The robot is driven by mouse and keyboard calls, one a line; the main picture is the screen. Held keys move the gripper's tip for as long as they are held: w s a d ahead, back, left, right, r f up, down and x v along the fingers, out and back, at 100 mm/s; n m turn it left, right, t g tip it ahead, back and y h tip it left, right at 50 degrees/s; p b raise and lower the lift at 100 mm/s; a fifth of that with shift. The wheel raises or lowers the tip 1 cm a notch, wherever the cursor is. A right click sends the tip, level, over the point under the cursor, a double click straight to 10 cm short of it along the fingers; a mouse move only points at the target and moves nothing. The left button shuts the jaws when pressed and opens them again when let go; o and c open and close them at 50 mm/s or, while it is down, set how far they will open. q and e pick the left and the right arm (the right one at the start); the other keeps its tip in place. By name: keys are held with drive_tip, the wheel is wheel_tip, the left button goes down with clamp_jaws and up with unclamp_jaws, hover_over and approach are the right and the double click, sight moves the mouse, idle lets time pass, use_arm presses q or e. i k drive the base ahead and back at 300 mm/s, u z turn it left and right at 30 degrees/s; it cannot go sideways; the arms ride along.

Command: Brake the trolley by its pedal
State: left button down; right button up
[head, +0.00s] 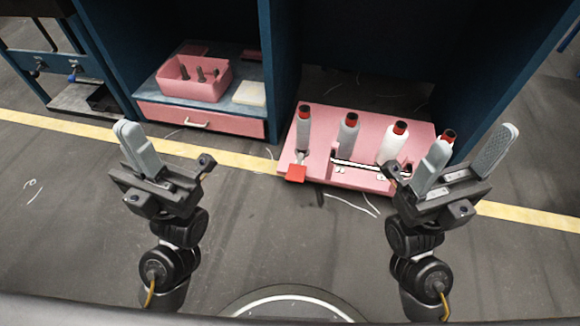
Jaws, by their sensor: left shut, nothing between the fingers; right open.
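The trolley (318,120) is a low pink platform on the floor, at the opening of the dark blue cabinet. Its red pedal (296,173) sticks out at the front left corner, on a short metal arm. White bobbins with red tops stand upright on the trolley, and a metal bar with dark ends runs along its front. My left gripper (131,134) is shut and empty, up and well left of the pedal. My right gripper (474,147) is open and empty, in front of the trolley's right end, partly hiding the rightmost bobbin. Neither gripper touches the pedal.
A pink bin (212,90) with dark pegs stands on a shelf above a pink drawer (160,114). A blue cabinet panel (281,60) divides the bays. A yellow floor line (235,159) crosses the scene. The grey floor before the trolley is clear except for loose thread.

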sight(296, 173)
drive_tip(key=u, duration=0.7)
drive_tip(key=i, duration=0.9)
drive_tip(key=z, duration=1.55)
